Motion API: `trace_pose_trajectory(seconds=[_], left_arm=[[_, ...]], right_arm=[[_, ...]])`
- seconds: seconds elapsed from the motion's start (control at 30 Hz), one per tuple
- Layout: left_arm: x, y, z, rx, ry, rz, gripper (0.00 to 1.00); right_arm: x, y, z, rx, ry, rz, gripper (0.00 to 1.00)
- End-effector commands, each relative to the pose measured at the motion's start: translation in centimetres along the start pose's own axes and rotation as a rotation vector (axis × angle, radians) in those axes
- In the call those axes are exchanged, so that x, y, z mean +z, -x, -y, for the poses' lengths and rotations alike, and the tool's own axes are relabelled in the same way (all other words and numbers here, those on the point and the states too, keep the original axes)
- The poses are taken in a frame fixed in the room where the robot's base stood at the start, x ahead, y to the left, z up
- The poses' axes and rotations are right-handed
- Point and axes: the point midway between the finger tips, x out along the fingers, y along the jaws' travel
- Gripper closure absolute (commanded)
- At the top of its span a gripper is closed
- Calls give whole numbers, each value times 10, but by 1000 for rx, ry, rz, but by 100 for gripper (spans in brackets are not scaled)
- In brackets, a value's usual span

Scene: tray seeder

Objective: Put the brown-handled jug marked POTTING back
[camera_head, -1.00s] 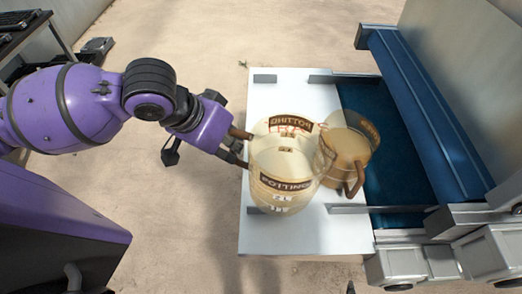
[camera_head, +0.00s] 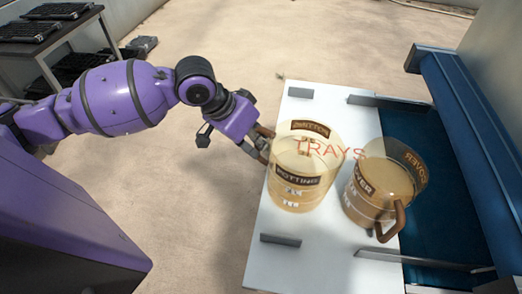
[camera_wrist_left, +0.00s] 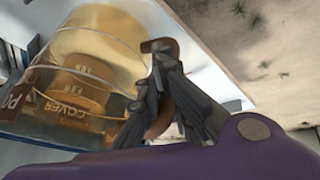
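The clear jug marked POTTING (camera_head: 298,197) is at the left part of the white board, upright, with tan contents. Its brown handle is mostly behind my left gripper (camera_head: 263,146) in the head view. In the left wrist view the fingers (camera_wrist_left: 172,95) close around the brown handle (camera_wrist_left: 160,46), and the jug (camera_wrist_left: 100,35) shows beside them. The jug looks at or just above the board; I cannot tell if it touches. My right gripper is not in view.
A second brown-handled jug marked COVER (camera_head: 366,205) stands close on the right. The white board (camera_head: 310,260) has red TRAYS lettering and low metal rails (camera_head: 280,240). A blue belt (camera_head: 435,230) lies to the right. A table with black trays (camera_head: 45,30) is at back left.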

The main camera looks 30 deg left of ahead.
Motion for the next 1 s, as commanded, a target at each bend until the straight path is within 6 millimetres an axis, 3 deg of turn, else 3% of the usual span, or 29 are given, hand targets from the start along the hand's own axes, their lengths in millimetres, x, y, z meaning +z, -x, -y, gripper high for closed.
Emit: trace_pose_trajectory(seconds=[0.2, 0.4, 0.7, 0.9, 1.0], left_arm=[[-3, -14, 10, 0, 1, -2, 100], [10, -38, 15, 0, 0, -1, 100], [11, -39, 16, -1, -2, -2, 100], [11, -39, 16, -2, -2, -1, 73], [11, -39, 16, -2, -2, -1, 72]], right_arm=[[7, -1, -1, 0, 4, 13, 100], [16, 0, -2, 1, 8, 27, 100], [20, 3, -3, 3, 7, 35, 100], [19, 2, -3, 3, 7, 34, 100], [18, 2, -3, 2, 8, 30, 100]])
